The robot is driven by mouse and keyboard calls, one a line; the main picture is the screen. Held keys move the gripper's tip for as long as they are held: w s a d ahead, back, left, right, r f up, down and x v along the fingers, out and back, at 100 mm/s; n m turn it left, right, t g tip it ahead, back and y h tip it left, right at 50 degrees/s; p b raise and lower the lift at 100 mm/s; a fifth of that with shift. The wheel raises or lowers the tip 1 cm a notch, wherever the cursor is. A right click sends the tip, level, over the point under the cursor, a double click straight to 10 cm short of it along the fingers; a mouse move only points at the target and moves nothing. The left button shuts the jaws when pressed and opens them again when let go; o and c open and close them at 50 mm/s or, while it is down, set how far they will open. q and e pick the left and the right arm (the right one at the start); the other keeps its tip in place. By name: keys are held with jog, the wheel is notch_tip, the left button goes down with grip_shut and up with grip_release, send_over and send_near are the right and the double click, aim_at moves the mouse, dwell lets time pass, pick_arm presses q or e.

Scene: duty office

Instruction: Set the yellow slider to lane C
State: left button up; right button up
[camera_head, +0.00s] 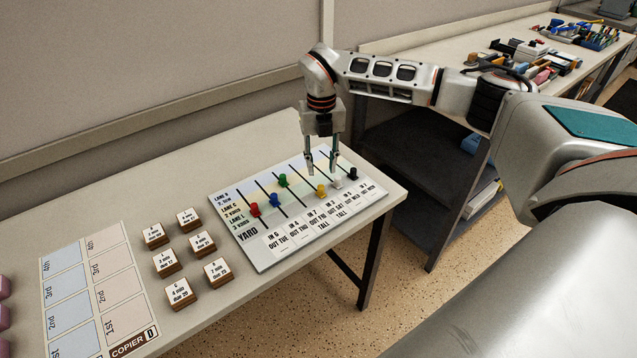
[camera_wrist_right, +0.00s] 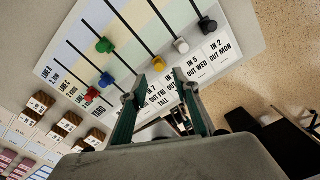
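The yellow slider (camera_head: 321,190) is a small knob on the slotted board (camera_head: 263,262), low on its slot near the label cards. In the right wrist view the yellow slider (camera_wrist_right: 159,63) lies just beyond my fingertips, roughly between their lines. My left gripper is not in view.
Red (camera_head: 254,210), blue (camera_head: 274,200), green (camera_head: 283,180), white (camera_head: 338,183) and black (camera_head: 352,172) knobs sit in neighbouring slots. Several wooden card blocks (camera_head: 167,263) stand left of the board. A copier chart (camera_head: 97,290) lies further left. A wall (camera_head: 130,80) runs behind the table.

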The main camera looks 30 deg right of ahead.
aim_at(321, 186)
notch_tip(321, 186, down, 7)
jog(key=shift+a+f, duration=0.1)
jog(key=shift+f, duration=0.1)
dwell(0.3)
grip_shut()
